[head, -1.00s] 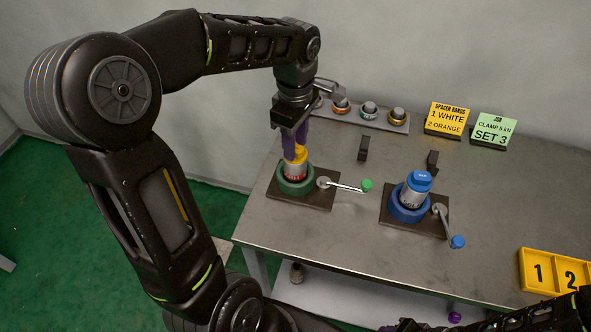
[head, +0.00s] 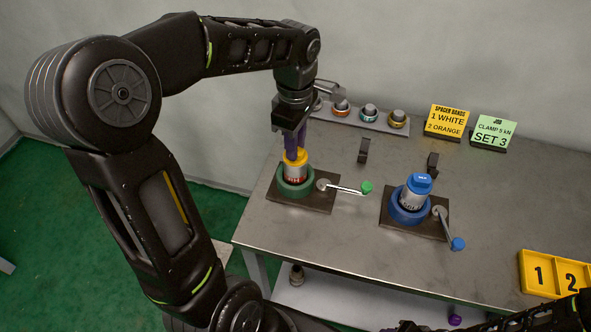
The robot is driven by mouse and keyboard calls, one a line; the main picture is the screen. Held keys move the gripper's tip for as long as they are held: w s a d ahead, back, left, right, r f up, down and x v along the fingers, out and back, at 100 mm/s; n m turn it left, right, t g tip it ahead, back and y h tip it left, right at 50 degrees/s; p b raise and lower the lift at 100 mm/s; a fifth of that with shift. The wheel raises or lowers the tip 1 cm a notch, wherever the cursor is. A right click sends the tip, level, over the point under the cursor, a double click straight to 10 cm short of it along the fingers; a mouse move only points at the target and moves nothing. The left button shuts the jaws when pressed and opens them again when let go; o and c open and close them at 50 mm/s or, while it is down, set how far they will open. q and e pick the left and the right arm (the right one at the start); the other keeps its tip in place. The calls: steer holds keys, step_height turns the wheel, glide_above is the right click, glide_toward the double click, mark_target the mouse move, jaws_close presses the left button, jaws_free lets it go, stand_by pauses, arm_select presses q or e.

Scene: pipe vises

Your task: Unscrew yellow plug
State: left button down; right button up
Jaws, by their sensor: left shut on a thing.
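The yellow plug (head: 295,158) sits on top of a silver pipe (head: 295,173) with a red band. The pipe stands upright in the green round vise (head: 296,188) on a dark plate. My left gripper (head: 295,146) points straight down from above, its purple fingers shut on the yellow plug. Whether the plug's thread is loose is hidden. My right arm shows at the lower right edge; a purple tip (head: 455,319) shows there, but its gripper cannot be made out clearly.
A blue vise (head: 410,208) holds a blue-capped pipe (head: 418,185) to the right. Handles with green (head: 367,187) and blue (head: 458,243) knobs stick out. Behind are a fitting rack (head: 365,118), a yellow sign (head: 446,121) and a green sign (head: 493,132). A numbered yellow tray (head: 530,283) lies right.

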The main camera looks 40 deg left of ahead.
arm_select(q)
steer(key=n, duration=0.3)
steer(key=shift+b, duration=0.3)
steer(key=n, duration=0.3)
steer(key=shift+n, duration=0.4)
steer(key=n, duration=0.3)
steer(key=shift+n+b, duration=0.3)
steer(key=shift+b, duration=0.1)
steer(key=n, duration=0.3)
steer(key=c, duration=1.3)
jaws_free()
steer(key=shift+r+p, duration=0.8)
steer(key=shift+r, duration=0.4)
